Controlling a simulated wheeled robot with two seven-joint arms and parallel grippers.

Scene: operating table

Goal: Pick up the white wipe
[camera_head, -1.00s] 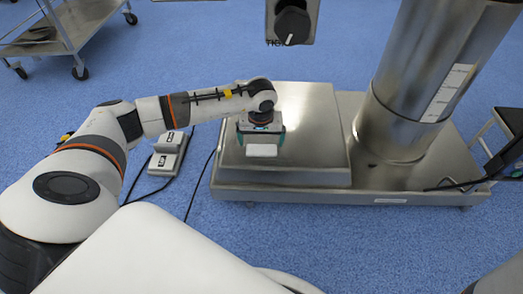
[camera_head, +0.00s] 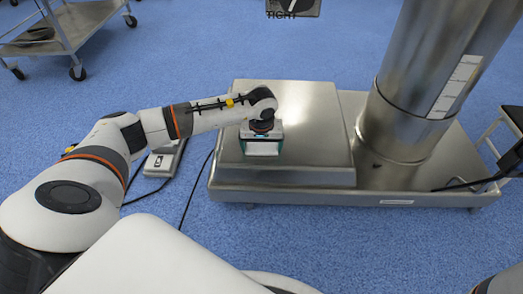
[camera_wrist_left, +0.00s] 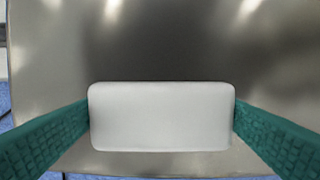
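The white wipe (camera_wrist_left: 162,116) is a pale, rounded block. In the left wrist view it sits between the two green fingers, with no gap showing at either end. My left gripper (camera_head: 262,150) points down over the flat steel platform, and the wipe shows between its fingers in the head view as well. The gripper looks shut on the wipe's two short ends. I cannot tell whether the wipe still touches the platform. My right gripper is not in view.
The steel platform (camera_head: 310,125) has clear room right of the gripper. A thick steel column (camera_head: 415,85) stands on its right part. A grey foot pedal (camera_head: 163,160) with black cables lies on the blue floor at left. A steel cart (camera_head: 75,25) stands at the upper left.

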